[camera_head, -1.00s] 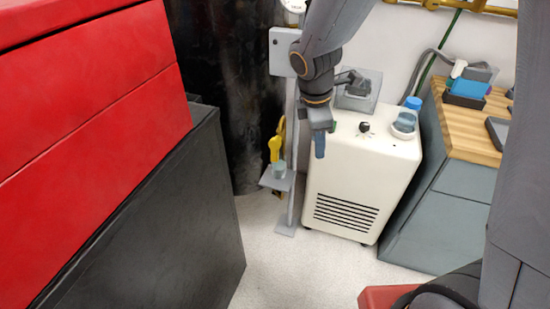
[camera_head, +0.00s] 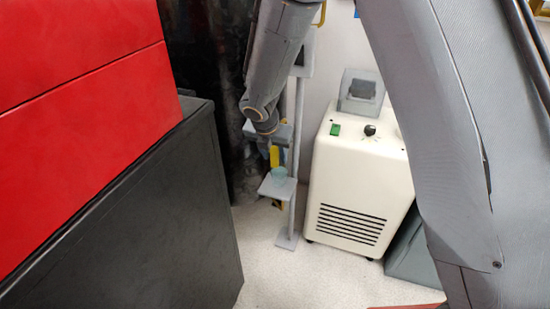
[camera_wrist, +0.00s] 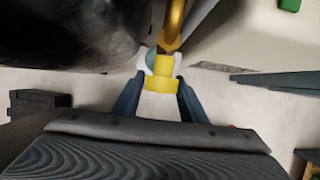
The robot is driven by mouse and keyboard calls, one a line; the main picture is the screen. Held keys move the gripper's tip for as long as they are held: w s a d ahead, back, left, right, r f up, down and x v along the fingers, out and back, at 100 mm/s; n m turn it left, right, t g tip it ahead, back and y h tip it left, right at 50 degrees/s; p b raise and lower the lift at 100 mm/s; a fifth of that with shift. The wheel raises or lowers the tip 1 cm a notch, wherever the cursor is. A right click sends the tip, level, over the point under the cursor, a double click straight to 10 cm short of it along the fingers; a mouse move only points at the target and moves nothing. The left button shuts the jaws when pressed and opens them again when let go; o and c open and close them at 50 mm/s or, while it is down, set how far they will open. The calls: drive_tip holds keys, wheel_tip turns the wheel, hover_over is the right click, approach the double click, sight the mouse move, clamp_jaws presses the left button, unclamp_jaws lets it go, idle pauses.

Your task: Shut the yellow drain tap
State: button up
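The yellow drain tap (camera_head: 274,157) shows in the head view as a small upright yellow piece beside the grey post, above a small shelf. My gripper (camera_head: 268,140) is right at its top, with the fingers mostly hidden there. In the wrist view, my gripper (camera_wrist: 159,68) has its two blue, pale-tipped fingers apart, one on each side of the yellow tap handle (camera_wrist: 161,84). I cannot tell whether they touch it. A yellow pipe (camera_wrist: 172,25) runs on beyond the fingertips.
A teal glass cup (camera_head: 279,175) stands on the small grey shelf (camera_head: 270,190) under the tap. A black drum (camera_head: 215,60) is close on the left. A white chiller box (camera_head: 358,180) stands to the right. A black and red cabinet (camera_head: 130,210) fills the left foreground.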

drive_tip(key=shift+w+f, duration=0.15)
drive_tip(key=shift+f, duration=0.4)
clamp_jaws()
